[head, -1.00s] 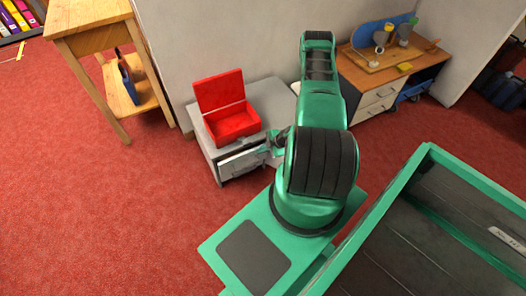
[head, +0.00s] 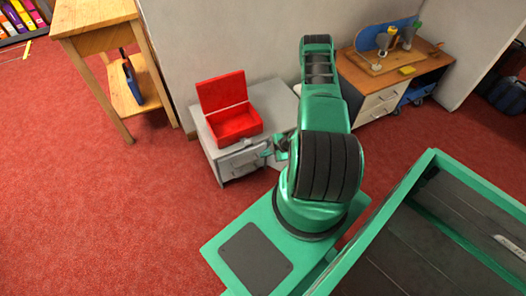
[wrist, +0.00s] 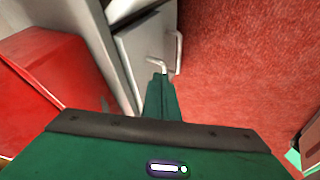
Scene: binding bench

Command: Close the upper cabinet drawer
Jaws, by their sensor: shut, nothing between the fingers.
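The grey cabinet (head: 207,150) stands against the wall, with drawer fronts facing me. Its upper drawer (head: 240,158) looks flush or nearly flush in the head view; a small gap cannot be ruled out. In the wrist view a pale drawer front (wrist: 142,45) with a bar handle (wrist: 177,52) lies just beyond my fingers. My gripper (head: 272,151) is at the right side of the cabinet front. Its shut, empty fingertips (wrist: 158,70) are close to the drawer front and handle; whether they touch is unclear. My arm partly hides the cabinet's right side.
An open red box (head: 234,122) sits on the cabinet top, close to my gripper in the wrist view. A wooden table (head: 95,45) stands left, and a workbench (head: 400,75) with tools stands right. Red carpet in front of the cabinet is clear.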

